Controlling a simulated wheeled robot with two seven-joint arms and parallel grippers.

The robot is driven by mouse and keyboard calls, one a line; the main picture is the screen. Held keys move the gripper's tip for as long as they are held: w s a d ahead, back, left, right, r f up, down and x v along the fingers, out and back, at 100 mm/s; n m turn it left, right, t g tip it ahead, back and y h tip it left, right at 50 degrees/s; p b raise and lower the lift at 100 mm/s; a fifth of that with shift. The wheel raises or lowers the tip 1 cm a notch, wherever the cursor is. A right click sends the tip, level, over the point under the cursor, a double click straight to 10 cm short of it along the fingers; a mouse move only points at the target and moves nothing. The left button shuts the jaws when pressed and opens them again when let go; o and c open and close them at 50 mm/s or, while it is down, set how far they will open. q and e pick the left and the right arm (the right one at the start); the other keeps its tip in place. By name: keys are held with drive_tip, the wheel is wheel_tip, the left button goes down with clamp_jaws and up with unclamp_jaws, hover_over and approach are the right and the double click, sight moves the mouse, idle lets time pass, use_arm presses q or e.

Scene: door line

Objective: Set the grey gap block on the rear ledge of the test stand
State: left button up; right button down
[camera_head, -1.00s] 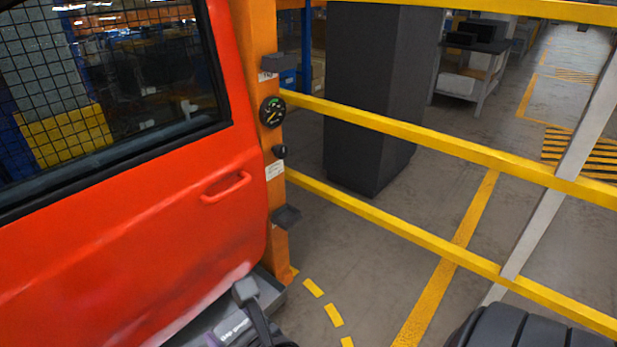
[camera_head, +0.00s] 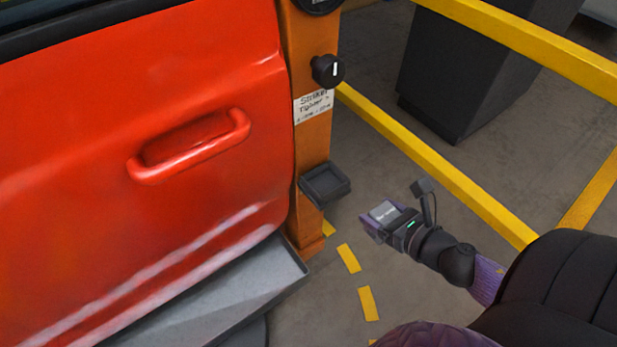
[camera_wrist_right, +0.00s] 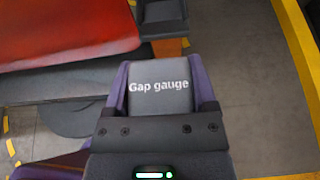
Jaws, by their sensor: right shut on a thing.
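My right gripper (camera_head: 376,222) is shut on the grey gap block (camera_head: 384,211). In the right wrist view the block (camera_wrist_right: 158,90) shows the words "Gap gauge" between the two purple fingers (camera_wrist_right: 158,72). The rear ledge (camera_head: 326,183) is a small dark tray with a raised rim on the orange post of the test stand (camera_head: 309,150). It looks empty. In the head view the gripper is to the right of the ledge and a little lower, apart from it. The ledge also shows at the top of the wrist view (camera_wrist_right: 163,17). My left gripper is not in view.
The red door (camera_head: 90,190) with its handle (camera_head: 190,147) is left of the post. A grey sill (camera_head: 215,300) runs below it. A black knob (camera_head: 327,69) is above the ledge. A yellow rail (camera_head: 440,172) passes behind the gripper. Floor shows between ledge and gripper.

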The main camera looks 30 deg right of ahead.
drive_tip(key=b, duration=0.5)
approach(313, 160)
drive_tip(key=w, duration=0.2)
drive_tip(key=w+r, duration=0.1)
drive_tip(key=w, duration=0.1)
drive_tip(key=shift+w+a, duration=0.15)
drive_tip(key=shift+w, duration=0.55)
wheel_tip(313, 160, down, 4)
drive_tip(key=b, duration=0.3)
drive_tip(key=shift+r, duration=0.35)
drive_tip(key=shift+c, duration=1.4)
unclamp_jaws()
drive_tip(key=shift+f, duration=0.15)
drive_tip(key=shift+o, duration=1.1)
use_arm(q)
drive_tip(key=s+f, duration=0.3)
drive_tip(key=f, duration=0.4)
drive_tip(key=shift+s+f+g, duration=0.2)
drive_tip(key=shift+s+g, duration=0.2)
use_arm(e)
drive_tip(key=shift+o, duration=0.3)
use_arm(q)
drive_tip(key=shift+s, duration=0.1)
